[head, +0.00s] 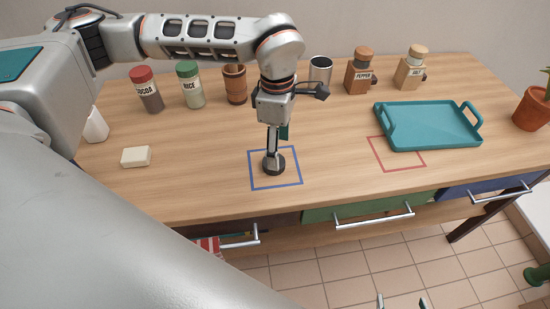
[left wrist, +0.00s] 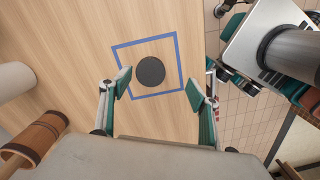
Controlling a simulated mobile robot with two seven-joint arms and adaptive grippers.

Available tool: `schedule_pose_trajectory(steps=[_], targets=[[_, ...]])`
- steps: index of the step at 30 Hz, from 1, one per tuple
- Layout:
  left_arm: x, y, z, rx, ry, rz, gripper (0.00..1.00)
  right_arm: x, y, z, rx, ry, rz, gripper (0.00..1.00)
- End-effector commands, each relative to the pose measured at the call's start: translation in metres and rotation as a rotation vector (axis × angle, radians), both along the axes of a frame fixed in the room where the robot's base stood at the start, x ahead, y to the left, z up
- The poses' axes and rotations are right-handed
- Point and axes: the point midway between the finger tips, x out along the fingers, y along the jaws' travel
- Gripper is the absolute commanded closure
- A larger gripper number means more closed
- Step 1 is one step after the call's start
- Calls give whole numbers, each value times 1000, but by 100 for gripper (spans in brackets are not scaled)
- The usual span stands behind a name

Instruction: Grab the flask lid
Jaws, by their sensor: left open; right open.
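The flask lid, a dark round disc (head: 274,167), lies on the wooden table inside a blue square outline. It also shows in the left wrist view (left wrist: 150,71), whole and uncovered, ahead of the fingertips. My left gripper (head: 273,150) points down over the lid. Its two teal and grey fingers are spread wide with nothing between them (left wrist: 158,90). In the head view the fingers partly cover the lid; I cannot tell the exact height gap. My right gripper (head: 402,302) shows only its fingertips at the bottom edge, apart and empty.
A steel cup (head: 320,70), wooden mug (head: 235,85), spice jars (head: 191,85) and shakers (head: 361,72) stand along the back. A teal tray (head: 428,138) sits right, near a red outline (head: 397,166). A white block (head: 136,157) lies left. The table around the lid is clear.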

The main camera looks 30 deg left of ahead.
Motion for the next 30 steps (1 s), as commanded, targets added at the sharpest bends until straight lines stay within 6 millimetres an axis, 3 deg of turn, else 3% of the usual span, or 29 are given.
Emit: schedule_pose_trajectory(steps=[4, 14, 24, 30], targets=[[7, 15, 1, 44, -23, 11, 39, 1, -1, -1, -2, 0, -1, 33], [7, 16, -27, 45, -24, 11, 39, -4, -2, -8, -7, 10, 1, 33], [7, 18, -71, 44, -21, 11, 39, -10, -3, -16, -12, 22, 4, 33], [8, 18, -72, 43, -25, 11, 39, -7, -3, -13, -12, 16, 4, 33]])
